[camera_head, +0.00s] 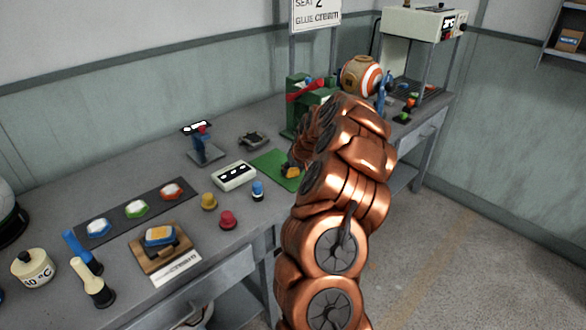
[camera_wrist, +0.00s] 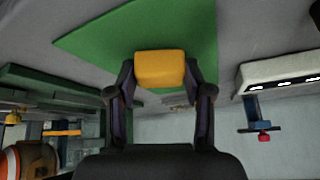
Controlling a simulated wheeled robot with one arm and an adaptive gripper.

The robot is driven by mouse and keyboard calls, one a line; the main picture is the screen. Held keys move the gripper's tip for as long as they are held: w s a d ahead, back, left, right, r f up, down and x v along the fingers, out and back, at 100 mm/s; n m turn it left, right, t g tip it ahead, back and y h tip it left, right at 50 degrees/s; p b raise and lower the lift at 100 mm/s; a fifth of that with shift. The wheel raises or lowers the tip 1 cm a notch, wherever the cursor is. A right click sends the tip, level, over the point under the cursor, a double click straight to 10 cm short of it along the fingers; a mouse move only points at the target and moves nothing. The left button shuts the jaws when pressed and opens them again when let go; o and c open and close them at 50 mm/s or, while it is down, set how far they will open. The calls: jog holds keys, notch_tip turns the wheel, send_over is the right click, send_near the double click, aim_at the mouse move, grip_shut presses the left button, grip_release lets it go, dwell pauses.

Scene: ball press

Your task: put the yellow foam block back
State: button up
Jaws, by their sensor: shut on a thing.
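The yellow foam block (camera_wrist: 160,68) is between the fingertips of my gripper (camera_wrist: 161,88) in the wrist view. My gripper is shut on it, one finger at each side. A green mat (camera_wrist: 105,48) on the bench lies behind the block in that view; I cannot tell whether the block touches it. In the head view the block (camera_head: 291,169) shows small at the right part of the green mat (camera_head: 268,167), beside my arm. My arm hides most of the gripper (camera_head: 291,174) there.
A white box with black marks (camera_head: 234,176) stands left of the mat, with a blue-topped peg (camera_head: 258,190) in front. A green press (camera_head: 297,103) stands behind. A striped ball (camera_head: 360,76) is farther right. Coloured knobs and a wooden tray (camera_head: 150,262) occupy the bench's left.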

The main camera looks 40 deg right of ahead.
jog(key=shift+f, duration=0.1)
jog(key=o, duration=0.7)
jog(key=shift+f, duration=0.1)
jog(key=shift+c, duration=0.2)
jog(key=o, duration=0.5)
jog(key=shift+c, duration=0.2)
